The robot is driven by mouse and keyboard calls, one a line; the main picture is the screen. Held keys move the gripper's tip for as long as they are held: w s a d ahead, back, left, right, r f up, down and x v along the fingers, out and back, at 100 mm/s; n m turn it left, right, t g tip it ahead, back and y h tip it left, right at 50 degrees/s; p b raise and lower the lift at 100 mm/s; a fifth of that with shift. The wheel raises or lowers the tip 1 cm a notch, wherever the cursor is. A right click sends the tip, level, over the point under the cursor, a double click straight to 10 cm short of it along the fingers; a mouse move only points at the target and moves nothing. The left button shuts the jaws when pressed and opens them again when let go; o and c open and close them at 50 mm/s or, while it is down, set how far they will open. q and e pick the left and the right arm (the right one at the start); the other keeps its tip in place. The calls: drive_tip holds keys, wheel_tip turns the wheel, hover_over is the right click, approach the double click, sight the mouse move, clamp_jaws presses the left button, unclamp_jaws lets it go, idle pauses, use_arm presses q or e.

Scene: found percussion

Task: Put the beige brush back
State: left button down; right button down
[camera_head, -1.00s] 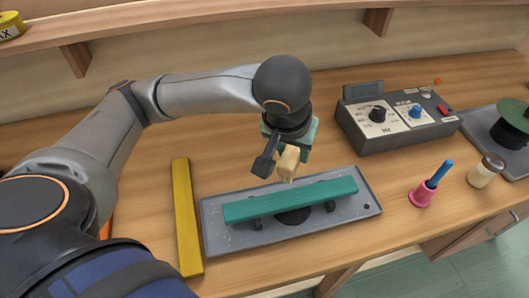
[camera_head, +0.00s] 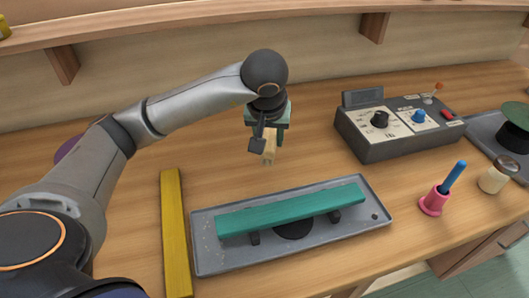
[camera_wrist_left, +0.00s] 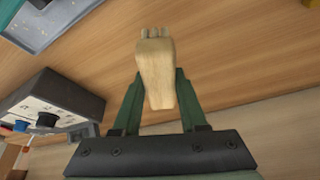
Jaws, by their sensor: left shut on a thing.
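The beige brush (camera_head: 269,147) is in my left gripper (camera_head: 267,136), held above the table behind the grey tray. In the left wrist view the brush (camera_wrist_left: 156,72) is a pale wooden block with a toothed end pointing away from the gripper. The two green fingers of my left gripper (camera_wrist_left: 155,100) are shut on its sides. No contact between the brush and the table shows. A pink cup (camera_head: 434,203) with a blue stick (camera_head: 453,175) in it stands at the right. My right gripper is not in view.
A grey tray (camera_head: 206,254) carries a green bar (camera_head: 290,209) on dark supports. A yellow bar (camera_head: 174,230) lies left of it. A control box (camera_head: 400,130) stands at the back right, near a small jar (camera_head: 494,178).

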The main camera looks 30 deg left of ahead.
sight(263, 136)
use_arm(q)
drive_tip(key=shift+w+a+f, duration=0.3)
drive_tip(key=shift+a+f, duration=0.15)
drive_tip(key=shift+f, duration=0.15)
drive_tip(key=shift+w+a+f, duration=0.3)
drive_tip(key=shift+a+f, duration=0.1)
drive_tip(key=shift+f, duration=0.2)
drive_tip(key=shift+w+a+f, duration=0.1)
drive_tip(key=shift+a+f, duration=0.05)
drive_tip(key=shift+f, duration=0.9)
drive_tip(key=shift+w+a+f, duration=0.1)
drive_tip(key=shift+f, duration=0.9)
drive_tip(key=shift+c, duration=2.2)
unclamp_jaws()
drive_tip(key=shift+r, duration=0.25)
drive_tip(key=v, duration=1.1)
drive_tip(key=shift+s+d+r+p, duration=0.15)
drive_tip(key=shift+s+r+p, duration=0.15)
drive_tip(key=shift+p, duration=0.1)
